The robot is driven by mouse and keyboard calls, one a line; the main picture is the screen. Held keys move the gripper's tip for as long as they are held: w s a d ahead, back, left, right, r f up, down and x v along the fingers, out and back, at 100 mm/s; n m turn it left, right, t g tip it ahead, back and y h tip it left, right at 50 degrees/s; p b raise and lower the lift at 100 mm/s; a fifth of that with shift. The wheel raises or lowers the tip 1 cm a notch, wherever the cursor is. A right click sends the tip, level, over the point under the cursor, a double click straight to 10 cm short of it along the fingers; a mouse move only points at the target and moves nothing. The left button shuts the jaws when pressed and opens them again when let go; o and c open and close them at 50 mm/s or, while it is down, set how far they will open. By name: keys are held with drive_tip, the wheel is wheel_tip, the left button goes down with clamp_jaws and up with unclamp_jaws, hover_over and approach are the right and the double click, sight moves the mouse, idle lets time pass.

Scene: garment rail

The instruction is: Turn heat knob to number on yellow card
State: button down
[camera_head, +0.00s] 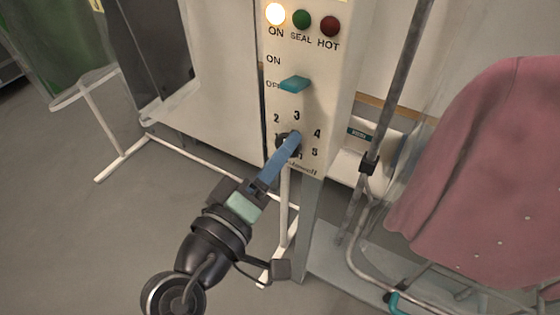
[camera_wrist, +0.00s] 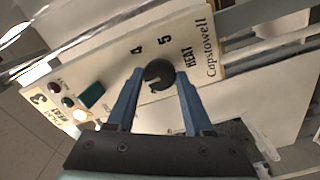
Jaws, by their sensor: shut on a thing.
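The heat knob (camera_wrist: 159,73) is a round black dial on the cream control panel (camera_wrist: 110,68). My gripper (camera_wrist: 159,78) has its blue fingers shut on the knob, one on each side. In the head view the fingers (camera_head: 289,143) cover most of the knob, and printed numbers 2, 3, 4 and 5 show around it. In the wrist view 4, 5 and HEAT are readable. A small pale mark shows on the knob's face, but I cannot tell which number it points at.
A teal switch (camera_head: 294,83) juts out above the knob. Above it, the ON lamp (camera_head: 275,14) is lit; the green and red lamps are dark. A grey post (camera_head: 400,85) and a pink garment (camera_head: 485,175) stand right. Open floor lies left.

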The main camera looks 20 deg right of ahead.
drive_tip(key=shift+m, duration=0.3)
idle(0.4)
drive_tip(key=shift+c, duration=1.6)
unclamp_jaws()
drive_tip(key=shift+a, duration=0.1)
drive_tip(key=b+v, duration=0.2)
drive_tip(key=v, duration=1.1)
